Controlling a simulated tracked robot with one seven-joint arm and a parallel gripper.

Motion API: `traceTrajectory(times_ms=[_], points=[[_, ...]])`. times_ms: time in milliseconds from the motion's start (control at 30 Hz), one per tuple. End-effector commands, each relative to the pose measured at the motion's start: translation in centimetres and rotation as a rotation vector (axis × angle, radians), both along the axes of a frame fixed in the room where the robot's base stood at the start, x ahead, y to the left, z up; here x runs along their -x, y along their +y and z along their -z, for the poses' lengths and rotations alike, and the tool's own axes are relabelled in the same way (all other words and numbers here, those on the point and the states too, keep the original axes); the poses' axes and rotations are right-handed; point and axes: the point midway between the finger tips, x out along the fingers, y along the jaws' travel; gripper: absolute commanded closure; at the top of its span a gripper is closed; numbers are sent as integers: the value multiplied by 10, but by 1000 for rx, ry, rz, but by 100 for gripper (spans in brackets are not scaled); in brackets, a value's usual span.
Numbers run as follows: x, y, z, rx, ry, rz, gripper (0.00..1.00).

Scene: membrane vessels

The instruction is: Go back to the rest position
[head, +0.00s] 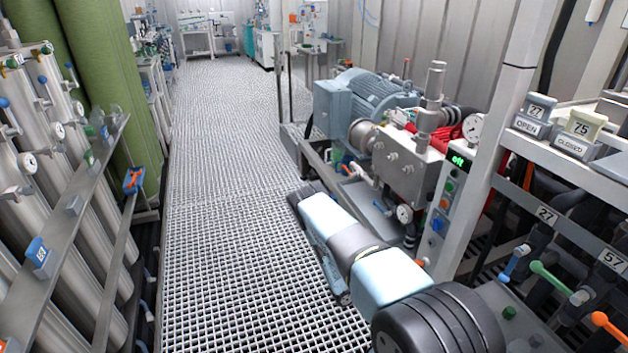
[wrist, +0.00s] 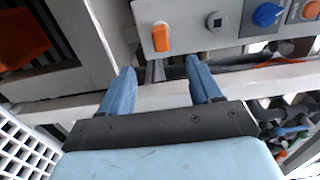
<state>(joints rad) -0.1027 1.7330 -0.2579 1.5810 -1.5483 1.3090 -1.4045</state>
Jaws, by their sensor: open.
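My gripper (wrist: 162,82) shows in the wrist view with its two blue fingers spread apart and nothing between them. Beyond the fingertips are a pale frame bar (wrist: 160,100) and the lower edge of a grey control panel (wrist: 190,30). In the head view my arm reaches forward from the lower right over the grating, beside the pump skid. The fingers themselves cannot be made out there.
The blue-grey motor and pump (head: 375,105) stand right of my arm, with a control box (head: 447,205) and a valve rack (head: 560,235) nearer. Steel cylinders (head: 60,150) line the left. The grating walkway (head: 225,150) between is clear.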

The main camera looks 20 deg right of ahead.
Motion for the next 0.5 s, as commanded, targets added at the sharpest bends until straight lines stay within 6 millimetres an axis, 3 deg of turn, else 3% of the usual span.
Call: traceTrajectory(times_ms=[133,233,500], points=[[-5,1,-8,-4,-22,12,37],[-14,3,-26,-15,-80,43,37],[-44,15,-108,-68,-336,188,37]])
